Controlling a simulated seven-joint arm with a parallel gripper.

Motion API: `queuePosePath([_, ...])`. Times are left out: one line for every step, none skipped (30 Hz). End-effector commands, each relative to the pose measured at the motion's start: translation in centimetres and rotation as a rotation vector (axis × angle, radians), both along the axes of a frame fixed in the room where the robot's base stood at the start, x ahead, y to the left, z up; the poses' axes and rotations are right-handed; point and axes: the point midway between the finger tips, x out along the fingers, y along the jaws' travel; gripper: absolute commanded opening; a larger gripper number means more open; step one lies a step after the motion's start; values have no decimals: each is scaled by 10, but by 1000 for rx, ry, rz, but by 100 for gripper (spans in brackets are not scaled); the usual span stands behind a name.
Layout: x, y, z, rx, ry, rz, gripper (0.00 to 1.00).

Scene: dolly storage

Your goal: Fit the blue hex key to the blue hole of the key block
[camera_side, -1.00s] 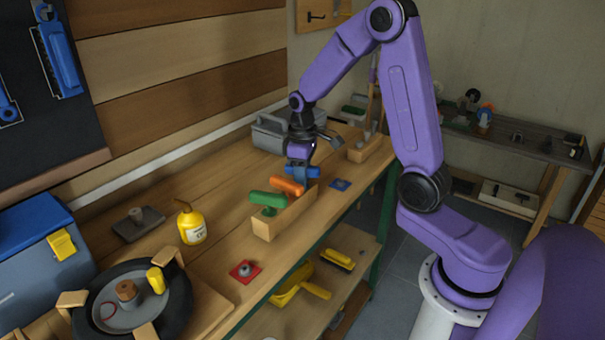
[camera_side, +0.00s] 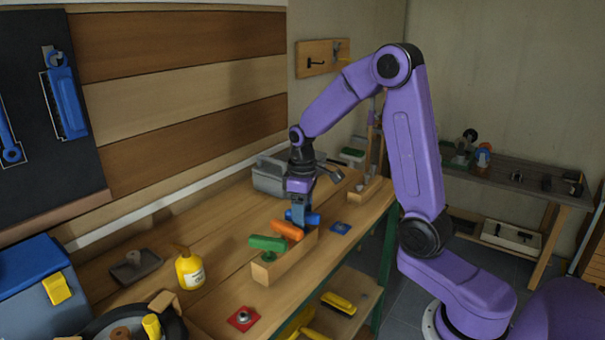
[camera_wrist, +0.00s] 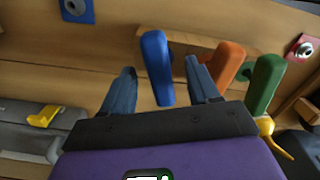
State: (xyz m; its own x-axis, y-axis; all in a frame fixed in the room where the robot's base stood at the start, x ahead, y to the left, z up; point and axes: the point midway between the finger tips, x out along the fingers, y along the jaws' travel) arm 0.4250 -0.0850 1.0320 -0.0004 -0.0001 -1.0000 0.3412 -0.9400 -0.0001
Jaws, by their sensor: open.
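The blue hex key (camera_side: 311,218) is at the far end of the wooden key block (camera_side: 290,262), beside the orange and green keys; its shaft and the blue hole are hidden. In the wrist view, the blue handle (camera_wrist: 157,68) shows between the fingers with gaps on both sides. My gripper (camera_side: 299,218) is open, pointing down just above the blue handle. It also shows in the wrist view (camera_wrist: 160,75).
The orange key (camera_side: 286,230) and green key (camera_side: 267,243) stand close beside the blue one. A blue plate (camera_side: 340,228) and a red plate (camera_side: 242,318) lie near the table's front edge. A grey toolbox (camera_side: 268,178) is behind; a yellow bottle (camera_side: 190,270) stands left.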

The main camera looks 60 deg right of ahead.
Motion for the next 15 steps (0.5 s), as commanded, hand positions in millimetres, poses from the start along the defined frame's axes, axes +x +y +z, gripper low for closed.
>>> queuePosePath([2, 0, 11, -1, -8, 0, 60])
queuePosePath([2, 0, 18, -1, -9, 0, 60])
queuePosePath([2, 0, 26, -1, -9, 0, 60])
queuePosePath([1, 0, 33, -1, -9, 0, 60])
queuePosePath([1, 0, 39, -1, -7, 0, 60])
queuePosePath([2, 0, 48, -1, -8, 1, 60])
queuePosePath([1, 0, 54, 0, -8, 1, 60])
queuePosePath([1, 0, 61, -1, -8, 1, 60])
queuePosePath([1, 0, 69, -1, -8, 1, 60])
queuePosePath([2, 0, 75, -1, -8, 1, 60])
queuePosePath([1, 0, 82, -1, -7, 1, 60])
queuePosePath([1, 0, 90, -1, -7, 1, 60])
queuePosePath([1, 0, 96, -1, -7, 1, 60])
queuePosePath([1, 0, 102, -1, -7, 0, 60])
queuePosePath([1, 0, 109, -1, -7, 0, 60])
